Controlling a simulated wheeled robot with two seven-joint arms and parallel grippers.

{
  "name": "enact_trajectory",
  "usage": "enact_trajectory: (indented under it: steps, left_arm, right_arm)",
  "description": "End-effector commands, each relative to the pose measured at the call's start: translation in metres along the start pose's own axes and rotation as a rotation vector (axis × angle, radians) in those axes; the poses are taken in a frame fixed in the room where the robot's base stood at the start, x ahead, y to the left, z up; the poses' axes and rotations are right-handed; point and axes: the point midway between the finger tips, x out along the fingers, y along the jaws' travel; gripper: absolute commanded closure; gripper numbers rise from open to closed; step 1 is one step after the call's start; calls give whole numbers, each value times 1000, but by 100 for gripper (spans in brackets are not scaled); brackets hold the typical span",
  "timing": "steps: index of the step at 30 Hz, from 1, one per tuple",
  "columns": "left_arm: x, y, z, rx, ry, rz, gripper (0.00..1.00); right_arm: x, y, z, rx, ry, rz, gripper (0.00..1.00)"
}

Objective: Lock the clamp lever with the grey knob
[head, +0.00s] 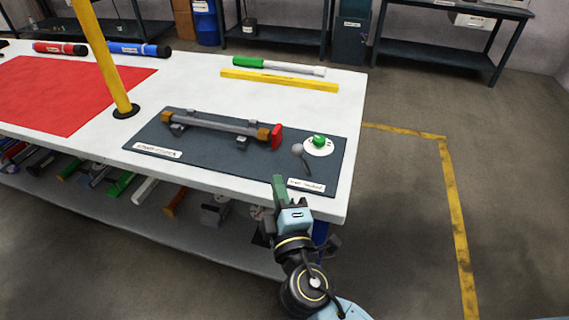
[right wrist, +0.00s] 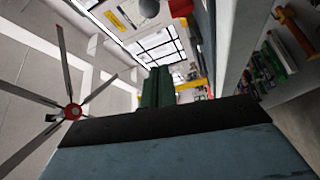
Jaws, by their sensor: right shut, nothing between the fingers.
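The clamp lever (head: 306,162) with its round grey knob (head: 297,149) stands at the right part of the dark mat (head: 215,166), beside a white disc with a green button (head: 319,141). The knob also shows at the top of the right wrist view (right wrist: 149,8). My right gripper (head: 278,180) is shut and empty, its green fingers together near the mat's front edge. It is in front of the knob and apart from it. The fingers show in the right wrist view (right wrist: 157,90) too. My left gripper is out of view.
A grey tube (head: 220,125) with a red end (head: 277,136) lies in holders on the mat, left of the lever. A yellow post (head: 105,60) rises at the left. A yellow bar (head: 278,80) and green-ended tube (head: 280,66) lie behind. The table's right front corner is near my arm.

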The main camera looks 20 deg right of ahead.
Motion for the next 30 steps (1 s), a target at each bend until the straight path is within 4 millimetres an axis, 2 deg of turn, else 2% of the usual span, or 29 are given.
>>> enact_trajectory:
  steps: [5,16,18,21,30]
  left_arm:
    - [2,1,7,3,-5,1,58]
    - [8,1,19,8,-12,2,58]
    - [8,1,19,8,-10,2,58]
    - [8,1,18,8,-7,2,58]
    - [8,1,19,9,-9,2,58]
  right_arm:
    - [25,2,-1,2,0,4,100]
    - [102,2,0,-1,0,3,100]
    - [92,-1,16,-3,-2,-2,100]
    - [88,0,27,-2,-1,-1,100]
    - [83,0,38,1,0,0,100]
